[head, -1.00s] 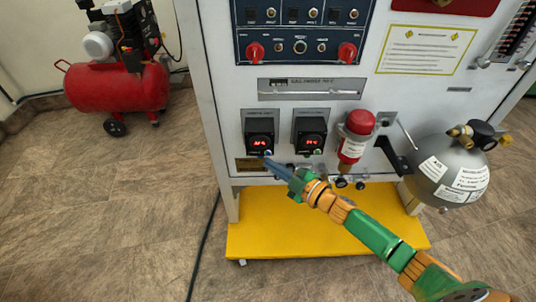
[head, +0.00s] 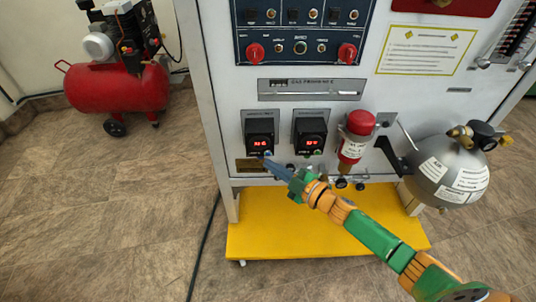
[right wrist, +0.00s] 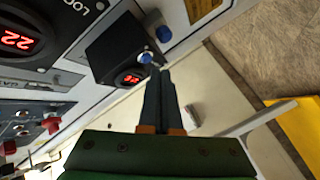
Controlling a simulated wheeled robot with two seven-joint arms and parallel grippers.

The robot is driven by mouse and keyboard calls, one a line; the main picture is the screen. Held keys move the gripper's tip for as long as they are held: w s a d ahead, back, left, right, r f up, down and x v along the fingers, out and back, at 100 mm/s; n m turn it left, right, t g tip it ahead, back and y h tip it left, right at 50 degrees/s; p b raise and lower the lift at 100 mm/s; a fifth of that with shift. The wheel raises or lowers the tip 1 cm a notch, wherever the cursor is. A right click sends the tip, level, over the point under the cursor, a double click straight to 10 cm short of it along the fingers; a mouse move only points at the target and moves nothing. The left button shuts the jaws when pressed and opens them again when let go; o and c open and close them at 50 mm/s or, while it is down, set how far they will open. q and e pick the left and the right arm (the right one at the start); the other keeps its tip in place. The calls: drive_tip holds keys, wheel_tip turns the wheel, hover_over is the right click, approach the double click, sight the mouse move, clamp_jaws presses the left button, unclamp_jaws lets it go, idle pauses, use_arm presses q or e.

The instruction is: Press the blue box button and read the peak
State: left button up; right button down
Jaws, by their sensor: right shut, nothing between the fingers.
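A black box with a red lit display (head: 260,143) is on the white panel, left of a similar black box (head: 311,135). In the right wrist view, the box (right wrist: 112,48) shows a blue button (right wrist: 145,57) beside its red display (right wrist: 131,78). My right gripper (head: 267,161) is shut and empty, its fingertips at the lower right of the left box. In the right wrist view, the fingertips (right wrist: 155,72) are very close to the blue button; I cannot tell whether they touch. The digits are too small to read surely. My left gripper is out of view.
A red-capped cylinder (head: 353,140) and a grey tank (head: 447,172) are mounted right of the boxes. A yellow base (head: 290,236) lies below. A red compressor (head: 117,88) stands left on the floor. Another display (right wrist: 18,38) shows 22.

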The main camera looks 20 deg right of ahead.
idle(0.7)
drive_tip(key=shift+w+d, duration=0.1)
drive_tip(key=shift+w, duration=0.35)
drive_tip(key=shift+w+d+b, duration=0.15)
drive_tip(key=shift+w+b, duration=0.2)
drive_tip(key=shift+b, duration=0.1)
idle(0.3)
drive_tip(key=shift+s, duration=0.1)
drive_tip(key=shift+s+a+p, duration=0.25)
drive_tip(key=shift+s+p, duration=0.3)
drive_tip(key=shift+s, duration=0.15)
drive_tip(key=s+p, duration=0.1)
drive_tip(key=s, duration=0.1)
drive_tip(key=s+a+p, duration=0.1)
drive_tip(key=s+p, duration=0.1)
drive_tip(key=shift+s+a, duration=0.2)
drive_tip(key=shift+s, duration=0.2)
